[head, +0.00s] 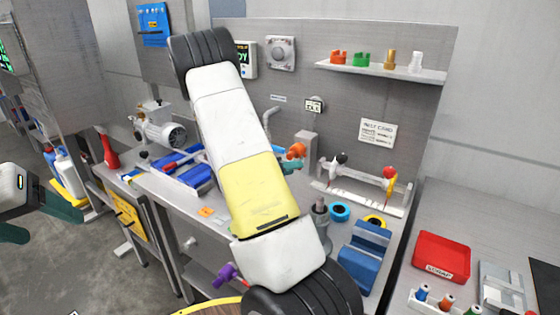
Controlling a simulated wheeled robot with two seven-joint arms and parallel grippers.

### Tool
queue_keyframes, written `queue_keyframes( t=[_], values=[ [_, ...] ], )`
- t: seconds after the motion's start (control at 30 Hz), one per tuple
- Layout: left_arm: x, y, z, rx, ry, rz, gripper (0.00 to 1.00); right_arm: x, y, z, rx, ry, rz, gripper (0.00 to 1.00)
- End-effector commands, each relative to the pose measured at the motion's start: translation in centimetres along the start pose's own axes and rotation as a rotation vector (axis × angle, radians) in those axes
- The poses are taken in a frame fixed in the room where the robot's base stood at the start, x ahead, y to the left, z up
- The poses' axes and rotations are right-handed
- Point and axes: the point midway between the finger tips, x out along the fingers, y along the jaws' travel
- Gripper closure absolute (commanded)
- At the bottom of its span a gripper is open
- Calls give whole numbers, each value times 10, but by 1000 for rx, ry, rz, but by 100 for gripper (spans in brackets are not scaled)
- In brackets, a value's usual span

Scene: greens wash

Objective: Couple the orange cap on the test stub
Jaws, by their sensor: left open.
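An orange cap-like piece (295,151) shows just right of my right forearm, in front of a grey upright block on the bench. Teal parts (291,167) just below it look like fingers of my right gripper, mostly hidden behind the forearm. I cannot tell whether they grip the orange piece. Another orange fitting (338,58) stands on the wall shelf. A grey upright stub (320,212) stands on the bench right of the arm; whether it is the test stub is unclear. My left gripper (50,226) is open and empty at the left edge, away from the bench.
The shelf (390,72) also holds green, brass and white fittings. A blue ring (340,211), a yellow ring (375,221) and a blue vise-like block (364,255) sit on the bench (175,188). A red tray (441,256) is at right. My right arm covers the bench middle.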

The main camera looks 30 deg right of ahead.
Motion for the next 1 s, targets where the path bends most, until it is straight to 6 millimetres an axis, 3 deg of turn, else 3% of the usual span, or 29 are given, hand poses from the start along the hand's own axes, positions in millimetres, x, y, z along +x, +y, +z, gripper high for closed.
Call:
queue_keyframes(
  t=[0.5, 0.9, 1.0],
  values=[
    [0, 0, 0, 0, 0, 0, 32, 69, 0, 0, -6, -5, -1, 64],
    [0, 0, 0, 0, 0, 0, 32, 78, 1, 0, -7, -6, 1, 64],
    [0, 0, 0, 0, 0, 0, 32, 78, 1, 0, -7, -6, 1, 83]
  ],
)
